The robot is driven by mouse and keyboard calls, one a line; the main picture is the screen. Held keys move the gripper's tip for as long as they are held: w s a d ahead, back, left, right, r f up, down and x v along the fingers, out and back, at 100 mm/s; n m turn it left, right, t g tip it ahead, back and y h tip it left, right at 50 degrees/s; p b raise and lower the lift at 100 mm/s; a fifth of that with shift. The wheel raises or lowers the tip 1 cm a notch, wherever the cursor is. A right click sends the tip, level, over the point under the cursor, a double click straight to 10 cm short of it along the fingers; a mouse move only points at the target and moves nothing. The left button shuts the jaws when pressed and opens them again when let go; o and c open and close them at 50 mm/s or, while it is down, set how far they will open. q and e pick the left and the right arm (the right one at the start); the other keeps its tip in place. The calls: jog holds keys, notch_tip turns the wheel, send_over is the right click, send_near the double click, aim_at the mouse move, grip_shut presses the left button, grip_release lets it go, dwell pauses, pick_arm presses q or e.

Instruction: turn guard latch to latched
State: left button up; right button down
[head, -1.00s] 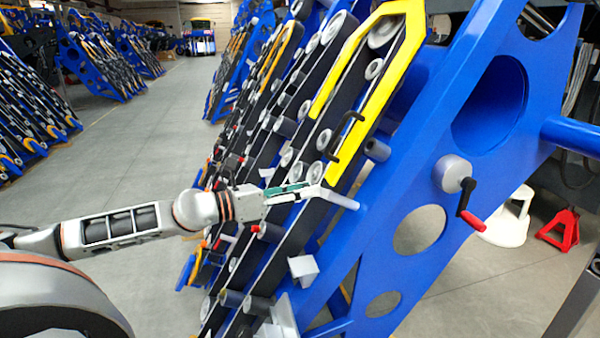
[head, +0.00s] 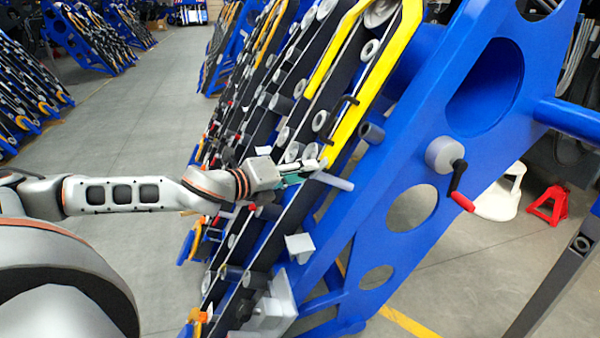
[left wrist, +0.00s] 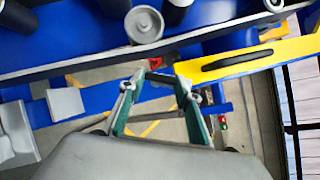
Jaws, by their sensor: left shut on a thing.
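My left gripper (head: 306,170) is at the lower end of the yellow guard (head: 347,132), beside a grey round post (head: 333,181). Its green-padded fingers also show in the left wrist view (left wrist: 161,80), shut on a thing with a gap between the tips. The held thing seems to be the guard latch, but it is mostly hidden and I cannot tell its angle. The guard and its black handle (left wrist: 237,60) lie to the right of the fingers in the left wrist view. My right gripper is not in view.
The blue side frame (head: 430,120) carries a crank with a red grip (head: 462,202). Several grey rollers and black belts run along the slanted chassis. A white stool (head: 500,200) and red stand (head: 549,203) are behind. Grey floor is free at left.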

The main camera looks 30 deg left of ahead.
pick_arm(q)
jog(key=n, duration=0.1)
jog(key=n+g+y, duration=0.1)
jog(key=n, duration=0.2)
jog(key=shift+r+n+g+y, duration=0.3)
jog(key=shift+n, duration=0.1)
jog(key=shift+w, duration=0.1)
jog(key=o, duration=1.1)
jog(key=v, duration=0.7)
jog(key=shift+s, duration=0.25)
jog(key=shift+r, duration=0.15)
